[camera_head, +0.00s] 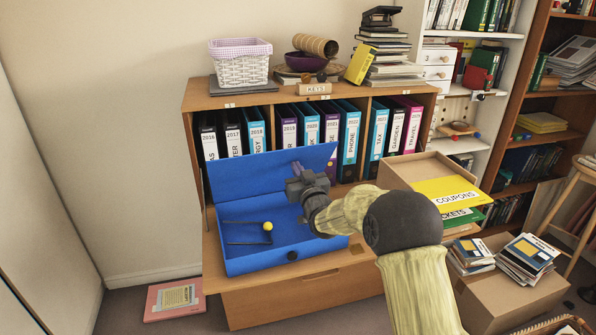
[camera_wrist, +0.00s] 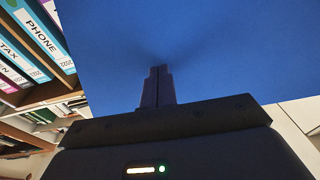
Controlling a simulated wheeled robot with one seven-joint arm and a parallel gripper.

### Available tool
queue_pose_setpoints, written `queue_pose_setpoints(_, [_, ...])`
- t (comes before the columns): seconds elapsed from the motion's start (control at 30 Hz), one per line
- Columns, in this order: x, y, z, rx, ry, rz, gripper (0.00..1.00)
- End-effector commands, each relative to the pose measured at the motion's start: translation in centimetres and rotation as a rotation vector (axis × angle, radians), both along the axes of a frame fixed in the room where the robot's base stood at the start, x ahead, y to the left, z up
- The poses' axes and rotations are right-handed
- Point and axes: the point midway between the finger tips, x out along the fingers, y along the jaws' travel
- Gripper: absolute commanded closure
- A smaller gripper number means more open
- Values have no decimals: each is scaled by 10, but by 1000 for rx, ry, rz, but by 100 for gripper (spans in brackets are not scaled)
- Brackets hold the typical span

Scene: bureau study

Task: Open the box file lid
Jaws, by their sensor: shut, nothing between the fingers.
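The blue box file (camera_head: 300,260) lies on the front ledge of the wooden bureau, its tray showing. Its lid (camera_head: 245,172) stands raised at the back, near upright, in front of the binders. Inside the tray is a dark wire clip (camera_head: 240,223) with a yellow ball (camera_head: 267,226) at its end. My gripper (camera_head: 294,170) is at the right part of the lid, on its inner side, above the tray. In the wrist view my shut fingers (camera_wrist: 158,75) point at the blue lid (camera_wrist: 200,45), touching or very close; I cannot tell which. Nothing is between them.
Binders (camera_head: 285,128) fill the shelf behind the lid. A wicker basket (camera_head: 239,68) and a stack of books (camera_head: 384,55) stand on top. An open cardboard-coloured box (camera_head: 405,170) with a yellow coupons folder (camera_head: 447,191) is close on the right. A pink folder (camera_head: 173,299) lies on the floor.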

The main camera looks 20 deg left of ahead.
Motion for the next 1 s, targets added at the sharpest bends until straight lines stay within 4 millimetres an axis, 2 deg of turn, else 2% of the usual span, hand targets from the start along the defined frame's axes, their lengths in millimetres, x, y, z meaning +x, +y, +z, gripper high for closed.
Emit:
queue_pose_setpoints(0.53, [29, 21, 9, 0, 0, 0, 100])
queue_pose_setpoints(1.0, [35, 25, 10, 1, -2, 0, 100])
